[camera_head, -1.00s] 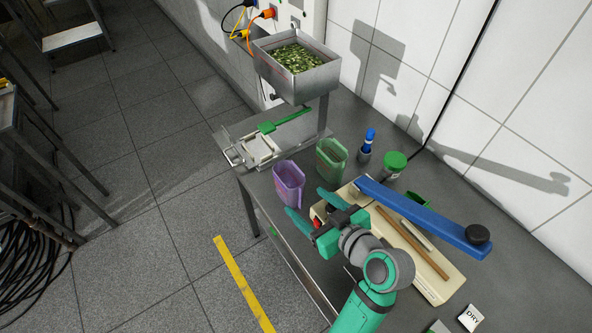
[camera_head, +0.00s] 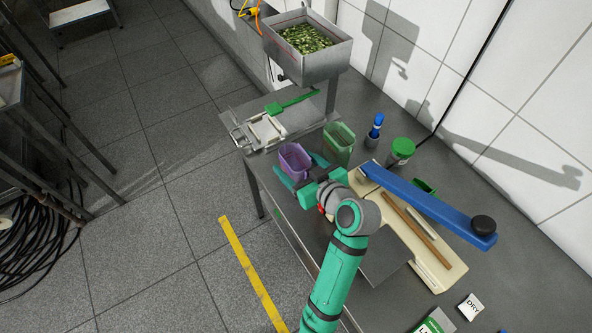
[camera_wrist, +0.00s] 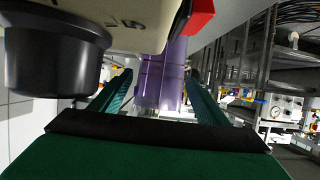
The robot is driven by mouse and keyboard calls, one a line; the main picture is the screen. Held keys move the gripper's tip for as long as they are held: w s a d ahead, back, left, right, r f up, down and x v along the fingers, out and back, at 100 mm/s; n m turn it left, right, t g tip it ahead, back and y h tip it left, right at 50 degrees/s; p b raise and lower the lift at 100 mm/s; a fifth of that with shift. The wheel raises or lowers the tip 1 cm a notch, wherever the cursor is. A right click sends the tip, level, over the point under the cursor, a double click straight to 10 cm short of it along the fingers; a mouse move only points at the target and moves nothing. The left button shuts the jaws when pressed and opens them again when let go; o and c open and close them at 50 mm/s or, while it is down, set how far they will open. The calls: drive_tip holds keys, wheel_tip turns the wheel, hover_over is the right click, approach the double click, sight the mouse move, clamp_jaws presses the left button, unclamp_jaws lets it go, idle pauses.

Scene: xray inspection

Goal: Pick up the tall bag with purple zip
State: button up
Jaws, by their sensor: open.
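The tall purple translucent bag (camera_head: 295,158) stands upright near the left edge of the grey bench in the head view. It also shows in the wrist view (camera_wrist: 163,82), centred between my fingers. My gripper (camera_head: 303,170) is open, with one green finger toward each side of the bag's near face. I cannot tell whether the fingertips reach past its sides or touch it. The bag's lower part is partly hidden by my gripper in the head view.
A green translucent bag (camera_head: 339,146) stands close behind, to the right. A cream board with a blue bar (camera_head: 430,205) lies right of my arm. A green-lidded jar (camera_head: 402,151) and blue-topped bottle (camera_head: 375,128) stand behind. A metal hopper (camera_head: 308,62) is at the back.

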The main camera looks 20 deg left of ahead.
drive_tip(key=shift+w+a+f, duration=0.25)
drive_tip(key=shift+w+a, duration=0.05)
drive_tip(key=shift+a, duration=0.15)
drive_tip(key=shift+c, duration=0.6)
drive_tip(key=shift+d, duration=0.1)
drive_tip(key=c, duration=1)
drive_tip(key=shift+w, duration=0.1)
